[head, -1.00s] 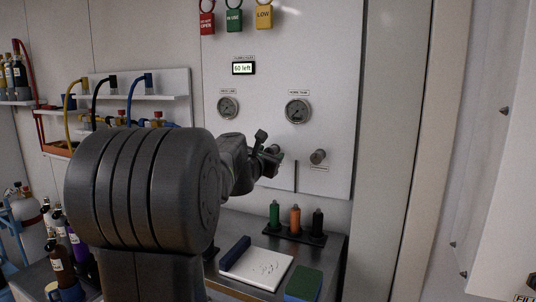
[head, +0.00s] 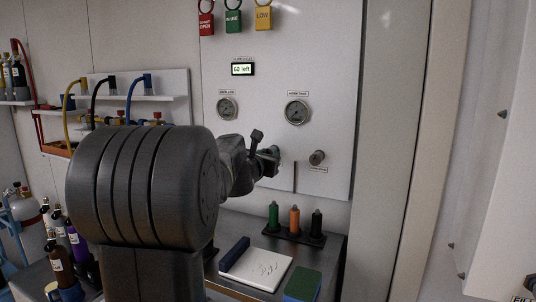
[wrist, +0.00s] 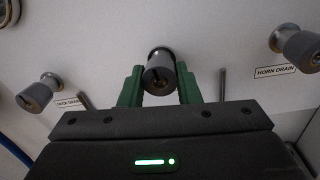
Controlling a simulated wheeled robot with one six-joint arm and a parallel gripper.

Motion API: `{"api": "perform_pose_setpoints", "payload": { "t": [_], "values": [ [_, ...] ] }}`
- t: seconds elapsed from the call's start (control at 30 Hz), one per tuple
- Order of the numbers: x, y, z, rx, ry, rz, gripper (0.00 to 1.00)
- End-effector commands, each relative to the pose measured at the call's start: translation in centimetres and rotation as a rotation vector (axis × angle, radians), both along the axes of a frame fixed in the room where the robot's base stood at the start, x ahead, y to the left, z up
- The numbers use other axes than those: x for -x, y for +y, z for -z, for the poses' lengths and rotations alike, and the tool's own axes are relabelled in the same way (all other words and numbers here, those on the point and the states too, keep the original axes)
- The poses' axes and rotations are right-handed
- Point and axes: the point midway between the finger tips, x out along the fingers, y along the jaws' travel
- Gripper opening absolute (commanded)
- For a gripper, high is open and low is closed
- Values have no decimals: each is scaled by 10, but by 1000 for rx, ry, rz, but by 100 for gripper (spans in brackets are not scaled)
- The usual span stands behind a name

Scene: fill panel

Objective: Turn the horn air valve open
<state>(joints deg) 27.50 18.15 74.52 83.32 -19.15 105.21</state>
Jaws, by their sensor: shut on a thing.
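A grey round knob (wrist: 160,72) stands out from the white panel in the middle of the wrist view. My gripper (wrist: 160,86) is shut on it, one green finger on each side. The knob's face shows a dark mark, and its label is hidden, so I cannot read which valve it is. In the head view my gripper (head: 273,160) is at the panel below the two gauges, and the held knob is mostly hidden there. A similar knob, labelled HORN DRAIN in the wrist view (wrist: 299,45), sits to the right, apart from my fingers; it also shows in the head view (head: 317,157).
Another knob (wrist: 40,92) sits to the left in the wrist view. Thin rods (wrist: 222,84) stand on either side of my gripper. Two gauges (head: 297,112) and a display reading "60 left" (head: 243,69) are above. A bench with bottles (head: 295,220) and a notepad (head: 262,268) lies below.

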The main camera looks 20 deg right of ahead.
Motion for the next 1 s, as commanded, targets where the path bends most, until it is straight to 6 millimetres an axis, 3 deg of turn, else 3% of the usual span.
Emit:
{"api": "perform_pose_setpoints", "payload": {
  "t": [1.0],
  "values": [
    [2,-2,-4,607,716,-1,7]
  ]
}}
